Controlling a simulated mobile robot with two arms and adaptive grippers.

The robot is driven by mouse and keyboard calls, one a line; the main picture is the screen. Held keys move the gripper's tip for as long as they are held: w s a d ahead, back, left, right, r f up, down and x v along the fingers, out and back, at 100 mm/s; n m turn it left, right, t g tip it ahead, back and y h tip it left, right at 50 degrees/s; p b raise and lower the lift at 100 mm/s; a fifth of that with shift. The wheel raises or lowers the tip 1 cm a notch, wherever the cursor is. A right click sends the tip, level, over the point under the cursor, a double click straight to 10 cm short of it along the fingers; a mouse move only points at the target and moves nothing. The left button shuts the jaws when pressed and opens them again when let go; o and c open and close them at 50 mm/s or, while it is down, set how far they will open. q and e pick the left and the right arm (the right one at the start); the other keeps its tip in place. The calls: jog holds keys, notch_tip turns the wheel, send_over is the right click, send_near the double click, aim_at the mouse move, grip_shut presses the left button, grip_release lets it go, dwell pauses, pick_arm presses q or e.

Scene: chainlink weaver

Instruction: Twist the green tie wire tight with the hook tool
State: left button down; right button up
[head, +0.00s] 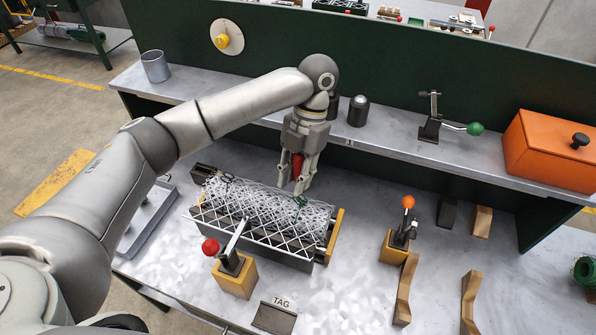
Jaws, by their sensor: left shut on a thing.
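My left gripper (298,180) comes down from above at the back right part of the mesh roll. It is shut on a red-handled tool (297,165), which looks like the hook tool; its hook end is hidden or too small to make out. The green tie wire (300,202) is a small green twist on the mesh near the roll's right end, just below the fingertips. I cannot tell whether the tool touches it. The chainlink mesh roll (255,207) lies in a dark cradle. My right gripper is out of view.
A red-knobbed clamp (231,262) stands in front of the roll, and an orange-knobbed clamp (400,238) to its right. A TAG plate (275,317) lies at the front edge. The back shelf carries a metal cup (155,67), a green-handled lever (440,125) and an orange box (550,155).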

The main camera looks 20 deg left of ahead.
aim_at(296, 157)
pick_arm(q)
jog(key=shift+a+r+m+y, duration=0.15)
jog(key=shift+m+y, duration=0.15)
jog(key=shift+m, duration=0.8)
jog(key=p, duration=0.2)
jog(key=n+p, duration=0.1)
jog(key=shift+d+r+n+p, duration=0.15)
jog(key=shift+d+n+p, duration=0.05)
jog(key=shift+n+p, duration=0.15)
jog(key=shift+r+p, duration=0.5)
jog(key=shift+r, duration=1.35)
jog(key=shift+a, duration=0.1)
